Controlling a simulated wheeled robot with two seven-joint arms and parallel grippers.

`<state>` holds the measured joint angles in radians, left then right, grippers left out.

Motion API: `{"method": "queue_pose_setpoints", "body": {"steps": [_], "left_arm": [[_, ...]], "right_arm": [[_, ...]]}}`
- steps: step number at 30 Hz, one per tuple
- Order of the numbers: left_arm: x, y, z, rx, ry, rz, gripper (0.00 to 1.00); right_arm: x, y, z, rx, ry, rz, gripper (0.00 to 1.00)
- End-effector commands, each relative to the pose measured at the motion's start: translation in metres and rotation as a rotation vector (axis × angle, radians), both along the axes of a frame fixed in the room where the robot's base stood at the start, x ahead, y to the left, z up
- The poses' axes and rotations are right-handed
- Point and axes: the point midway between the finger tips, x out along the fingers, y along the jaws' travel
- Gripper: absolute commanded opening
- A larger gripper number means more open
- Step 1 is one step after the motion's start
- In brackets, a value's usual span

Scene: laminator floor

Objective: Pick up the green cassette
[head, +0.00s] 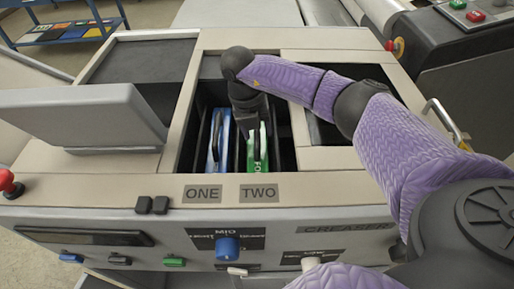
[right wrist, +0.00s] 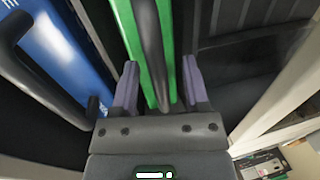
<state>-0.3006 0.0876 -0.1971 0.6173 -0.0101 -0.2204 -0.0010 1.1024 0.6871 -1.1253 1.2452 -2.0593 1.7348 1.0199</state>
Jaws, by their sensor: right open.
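The green cassette (head: 257,158) stands in the slot above the label TWO in the head view, with a dark handle on top. In the right wrist view the green cassette (right wrist: 143,42) runs down between the two fingers of my right gripper (right wrist: 157,88). The right gripper is open, with one finger on each side of the dark handle (right wrist: 152,50). In the head view my right gripper (head: 254,124) reaches down over the cassette's far end and hides it. My left gripper is not in view.
A blue cassette (head: 219,140) stands close on the left, above the label ONE (head: 202,194); it also shows in the right wrist view (right wrist: 60,45). The slot walls are narrow around both. A grey screen (head: 80,118) rises at the left.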

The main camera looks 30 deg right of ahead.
Motion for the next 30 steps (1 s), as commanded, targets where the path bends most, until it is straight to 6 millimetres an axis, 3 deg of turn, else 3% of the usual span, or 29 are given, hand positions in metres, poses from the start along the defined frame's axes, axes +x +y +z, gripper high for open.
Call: {"method": "queue_pose_setpoints", "body": {"steps": [5, 12, 14, 30], "left_arm": [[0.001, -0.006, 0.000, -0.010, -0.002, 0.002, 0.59], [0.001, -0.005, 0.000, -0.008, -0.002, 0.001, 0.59], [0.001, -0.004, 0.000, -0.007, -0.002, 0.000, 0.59], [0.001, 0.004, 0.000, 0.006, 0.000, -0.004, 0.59]], "right_arm": [[0.000, 0.000, -0.001, -0.001, -0.001, 0.000, 0.59], [0.000, 0.000, 0.000, 0.000, 0.000, 0.000, 0.10], [0.000, 0.000, 0.000, 0.000, 0.000, 0.000, 0.00], [0.000, 0.000, 0.000, 0.000, -0.001, 0.000, 0.00]]}}
